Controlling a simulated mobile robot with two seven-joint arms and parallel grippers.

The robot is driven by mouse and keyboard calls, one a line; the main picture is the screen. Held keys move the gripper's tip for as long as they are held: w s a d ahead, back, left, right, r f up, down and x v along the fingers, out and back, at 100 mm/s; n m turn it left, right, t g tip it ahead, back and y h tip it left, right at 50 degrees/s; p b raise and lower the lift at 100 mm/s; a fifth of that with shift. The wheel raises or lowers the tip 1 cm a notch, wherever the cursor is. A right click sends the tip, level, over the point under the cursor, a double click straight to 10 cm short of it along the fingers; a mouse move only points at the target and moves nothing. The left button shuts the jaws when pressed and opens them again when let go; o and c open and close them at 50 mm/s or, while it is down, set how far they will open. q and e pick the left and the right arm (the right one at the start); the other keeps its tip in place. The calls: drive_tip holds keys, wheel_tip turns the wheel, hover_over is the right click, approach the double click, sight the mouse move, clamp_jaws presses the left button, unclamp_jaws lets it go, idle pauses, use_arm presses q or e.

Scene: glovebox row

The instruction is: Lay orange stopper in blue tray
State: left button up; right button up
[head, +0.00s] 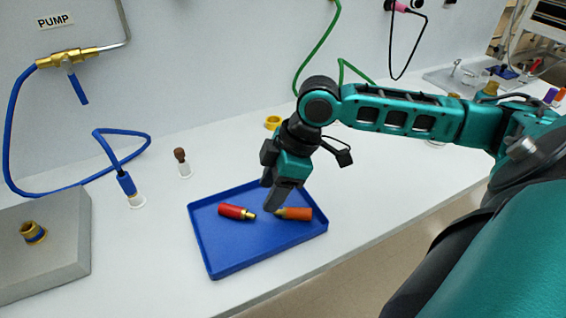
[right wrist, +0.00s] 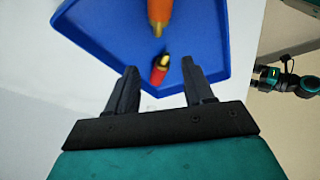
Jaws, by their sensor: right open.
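The orange stopper (head: 296,214) lies on its side in the right part of the blue tray (head: 226,264), its brass tip pointing left. In the right wrist view the orange stopper (right wrist: 159,12) is at the top, beyond my fingertips, and the tray (right wrist: 100,45) spreads around it. My right gripper (head: 271,205) is above the tray, just left of the orange stopper. Its fingers (right wrist: 160,75) are apart with nothing between them.
A red stopper (head: 234,211) lies in the tray to the left, its brass tip facing right; it also shows in the right wrist view (right wrist: 159,72). A small brown-topped piece (head: 180,156) and a blue hose fitting (head: 127,185) stand left of the tray. A grey block (head: 60,255) is at far left.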

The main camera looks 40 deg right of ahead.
sight(292, 207)
drive_tip(key=p+v, duration=0.1)
drive_tip(key=v, duration=0.9)
drive_tip(key=shift+r, duration=0.35)
drive_tip(key=shift+s+f, duration=0.1)
drive_tip(key=shift+s, duration=0.1)
